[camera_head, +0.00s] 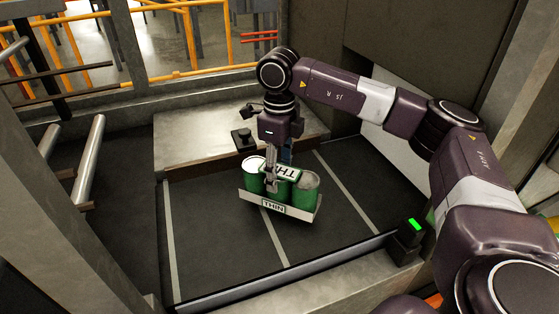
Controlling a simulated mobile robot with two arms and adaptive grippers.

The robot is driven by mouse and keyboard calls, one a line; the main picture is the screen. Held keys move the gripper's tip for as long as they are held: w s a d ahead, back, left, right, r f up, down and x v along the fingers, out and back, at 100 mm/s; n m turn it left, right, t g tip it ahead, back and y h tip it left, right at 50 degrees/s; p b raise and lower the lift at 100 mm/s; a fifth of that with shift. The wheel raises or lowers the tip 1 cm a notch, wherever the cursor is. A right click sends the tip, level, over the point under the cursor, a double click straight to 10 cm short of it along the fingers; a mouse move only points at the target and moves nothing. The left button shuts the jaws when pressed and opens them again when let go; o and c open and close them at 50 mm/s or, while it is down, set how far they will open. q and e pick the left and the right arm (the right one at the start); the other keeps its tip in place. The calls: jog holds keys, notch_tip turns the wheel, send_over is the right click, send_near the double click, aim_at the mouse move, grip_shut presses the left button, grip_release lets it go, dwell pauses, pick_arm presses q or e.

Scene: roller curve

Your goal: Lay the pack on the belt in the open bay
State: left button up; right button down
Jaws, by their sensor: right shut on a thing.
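The pack (305,194) is a row of green cans in a pale tray with a label reading THIN on its front. My right gripper (272,184) comes down from above and is shut on the pack, near its middle. The pack is over the dark belt (220,260), across one of the pale lines. It looks slightly tilted, and I cannot tell whether its underside touches the belt. My left gripper is not in view.
Pale lines divide the belt into bays. A metal rail (290,276) runs along the near edge, with a green-lit sensor (415,225) at its right end. A pale ledge (195,143) with a small black device (243,139) lies behind. Metal rollers (85,160) stand at the left.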

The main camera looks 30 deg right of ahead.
notch_tip(320, 180, down, 3)
jog(key=shift+f+p, duration=0.1)
jog(key=shift+p, duration=0.2)
jog(key=shift+f, duration=0.3)
jog(key=c, duration=0.9)
grip_release()
jog(key=shift+s+f, duration=0.1)
